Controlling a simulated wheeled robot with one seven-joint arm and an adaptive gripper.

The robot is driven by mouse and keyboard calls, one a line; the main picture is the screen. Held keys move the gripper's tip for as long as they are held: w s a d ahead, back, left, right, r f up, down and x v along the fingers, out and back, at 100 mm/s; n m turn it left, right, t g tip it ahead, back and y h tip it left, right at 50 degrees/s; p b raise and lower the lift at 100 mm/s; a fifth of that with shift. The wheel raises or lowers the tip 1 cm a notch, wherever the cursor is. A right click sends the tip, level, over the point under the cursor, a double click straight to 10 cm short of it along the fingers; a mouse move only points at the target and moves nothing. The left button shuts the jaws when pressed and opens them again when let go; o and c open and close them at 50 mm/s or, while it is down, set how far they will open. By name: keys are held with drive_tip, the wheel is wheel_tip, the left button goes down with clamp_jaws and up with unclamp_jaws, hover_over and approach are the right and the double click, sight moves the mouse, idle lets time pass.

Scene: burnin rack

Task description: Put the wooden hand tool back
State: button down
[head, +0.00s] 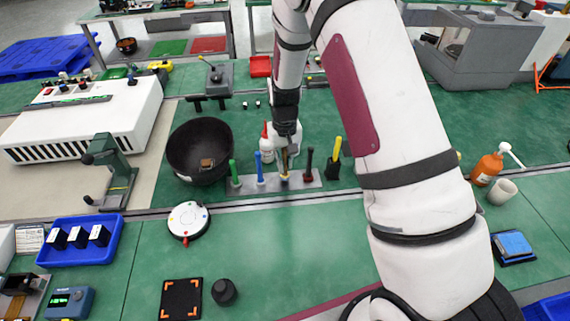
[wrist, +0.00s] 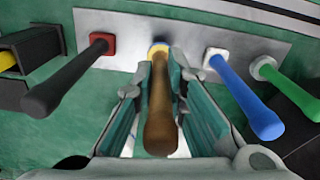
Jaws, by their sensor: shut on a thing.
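The wooden-handled tool (wrist: 160,105) is between the two fingers of my gripper (wrist: 158,118), which is shut on it. The tool stands at the yellow-ringed socket of the grey metal rack (wrist: 125,22). I cannot tell how deep it sits. In the head view my gripper (head: 285,142) points down over the rack (head: 272,184), and the tool (head: 284,162) shows just below it. The rack also holds a green-handled (head: 234,172), a blue-handled (head: 259,168) and a dark, red-collared tool (head: 308,164), each upright in its own socket.
A black bowl (head: 200,140) stands left of the rack. A red-tipped white bottle (head: 266,150) is close behind it. A black holder with a yellow-handled item (head: 336,150) stands to its right. A white round device (head: 188,220) lies in front left.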

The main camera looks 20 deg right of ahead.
drive_tip(key=shift+f, duration=0.65)
drive_tip(key=shift+f, duration=0.15)
drive_tip(key=c, duration=1.6)
unclamp_jaws()
drive_tip(key=shift+c, duration=0.2)
